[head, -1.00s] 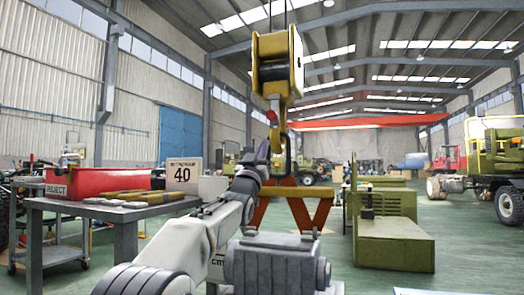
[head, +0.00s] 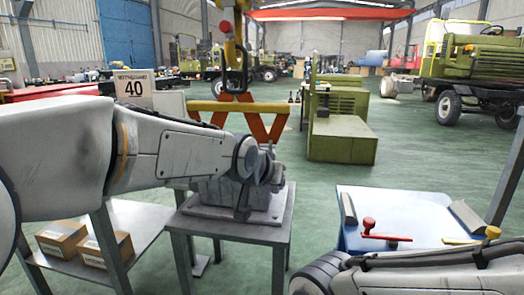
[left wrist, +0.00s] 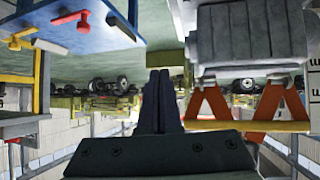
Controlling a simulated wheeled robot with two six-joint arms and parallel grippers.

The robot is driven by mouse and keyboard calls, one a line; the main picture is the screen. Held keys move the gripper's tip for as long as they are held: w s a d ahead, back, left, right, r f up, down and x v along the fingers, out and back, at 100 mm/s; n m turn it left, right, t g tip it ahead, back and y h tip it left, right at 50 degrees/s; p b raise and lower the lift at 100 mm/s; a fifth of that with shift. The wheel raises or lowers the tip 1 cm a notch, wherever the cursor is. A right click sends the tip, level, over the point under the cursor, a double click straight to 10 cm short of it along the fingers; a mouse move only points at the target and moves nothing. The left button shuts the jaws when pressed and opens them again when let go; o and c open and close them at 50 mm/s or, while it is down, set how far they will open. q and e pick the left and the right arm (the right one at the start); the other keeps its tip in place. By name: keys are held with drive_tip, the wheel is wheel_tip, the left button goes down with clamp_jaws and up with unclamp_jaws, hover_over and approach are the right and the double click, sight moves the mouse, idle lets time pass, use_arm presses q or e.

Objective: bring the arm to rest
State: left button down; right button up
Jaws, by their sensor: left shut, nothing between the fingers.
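My left arm (head: 170,155) reaches in from the left in the head view, stretched across the picture. Its dark wrist end is in front of the grey cast block (head: 215,195) on a small metal stand; whether they touch, I cannot tell. In the left wrist view my left gripper (left wrist: 160,85) has its dark fingers together, with nothing between them. That view is upside down, and the grey block (left wrist: 250,30) shows at its upper right, beside the fingers. Part of my right arm (head: 430,272) shows at the lower right of the head view; its gripper is out of view.
A blue-white table (head: 390,205) with a red-handled part (head: 385,235) stands at the right. A shelf with cardboard boxes (head: 62,238) is at the lower left. A yellow crane hook (head: 235,60) hangs behind the block. Green floor lies open beyond.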

use_arm(q)
drive_tip(key=s+a+f+m+g+y+p, duration=0.1)
drive_tip(key=s+a+f+g+p, duration=0.2)
drive_tip(key=s, duration=0.8)
drive_tip(key=s+a+f+m+g+y+p, duration=0.1)
drive_tip(key=s+a+f+g+p, duration=0.2)
drive_tip(key=s, duration=0.8)
drive_tip(key=s+a+f+m+g+y+p, duration=0.1)
drive_tip(key=s+a+f+g+y, duration=0.25)
drive_tip(key=s, duration=0.75)
wheel_tip(320, 180, up, 36)
drive_tip(key=w+d+h+p, duration=0.1)
drive_tip(key=h+p, duration=0.1)
drive_tip(key=p, duration=3.5)
drive_tip(key=shift+d+r, duration=0.15)
drive_tip(key=shift+g, duration=0.25)
drive_tip(key=shift+d, duration=0.1)
